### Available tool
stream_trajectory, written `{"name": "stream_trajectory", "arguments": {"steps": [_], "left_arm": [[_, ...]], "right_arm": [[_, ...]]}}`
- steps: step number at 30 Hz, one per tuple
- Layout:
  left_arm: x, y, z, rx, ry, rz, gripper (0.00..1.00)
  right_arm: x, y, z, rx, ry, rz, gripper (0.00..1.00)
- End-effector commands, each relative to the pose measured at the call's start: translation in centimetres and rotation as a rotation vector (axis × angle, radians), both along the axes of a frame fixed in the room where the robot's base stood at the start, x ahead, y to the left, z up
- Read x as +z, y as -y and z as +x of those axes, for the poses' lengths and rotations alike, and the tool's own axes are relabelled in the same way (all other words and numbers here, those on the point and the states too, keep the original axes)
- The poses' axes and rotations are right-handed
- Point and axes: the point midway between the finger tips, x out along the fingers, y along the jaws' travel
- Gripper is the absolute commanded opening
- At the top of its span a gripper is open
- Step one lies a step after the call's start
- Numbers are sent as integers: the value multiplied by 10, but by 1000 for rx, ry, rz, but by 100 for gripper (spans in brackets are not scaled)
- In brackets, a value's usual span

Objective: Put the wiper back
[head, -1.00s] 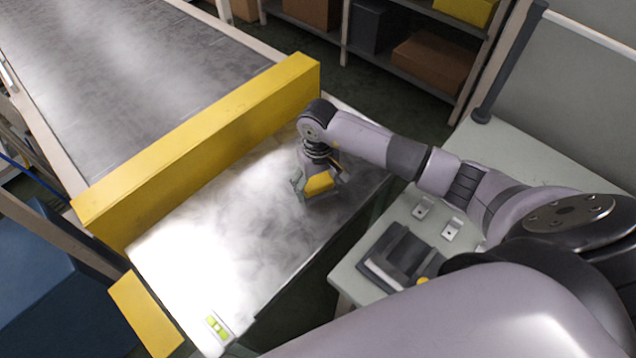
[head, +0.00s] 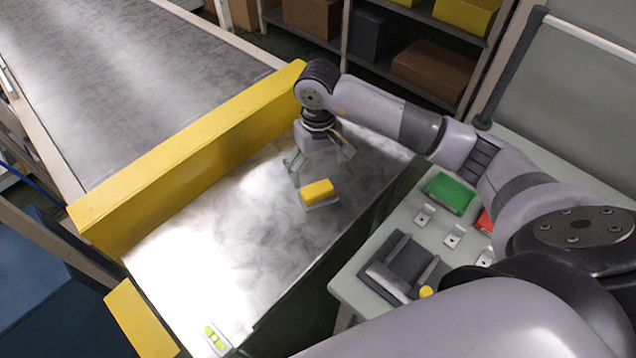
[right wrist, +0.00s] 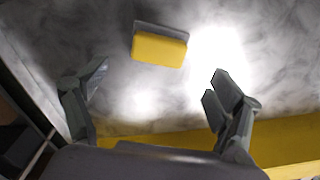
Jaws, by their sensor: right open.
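The wiper (head: 317,190), a yellow block on a thin grey base, lies on the shiny metal surface (head: 230,215), near its right edge. It also shows in the right wrist view (right wrist: 158,48), beyond the fingertips. My right gripper (head: 319,163) is open and empty, just behind and above the wiper and apart from it. Its spread fingers also show in the right wrist view (right wrist: 158,82), with bare metal between them. My left gripper is out of view.
A yellow barrier (head: 190,150) runs along the back of the metal surface, before the conveyor (head: 130,70). Across a gap at right, a pale table holds a dark holder (head: 405,262), small brackets (head: 453,236), a green block (head: 449,194) and a partly hidden red block (head: 485,223).

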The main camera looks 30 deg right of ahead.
Motion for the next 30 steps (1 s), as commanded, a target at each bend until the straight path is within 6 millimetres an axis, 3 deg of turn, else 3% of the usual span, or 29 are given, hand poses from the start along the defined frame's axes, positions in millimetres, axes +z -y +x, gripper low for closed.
{"name": "stream_trajectory", "arguments": {"steps": [3,8,30], "left_arm": [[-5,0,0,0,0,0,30],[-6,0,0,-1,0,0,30],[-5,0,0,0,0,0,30]], "right_arm": [[16,1,1,1,3,-1,86],[27,0,0,-1,0,-1,86],[28,0,0,0,0,0,86]]}}
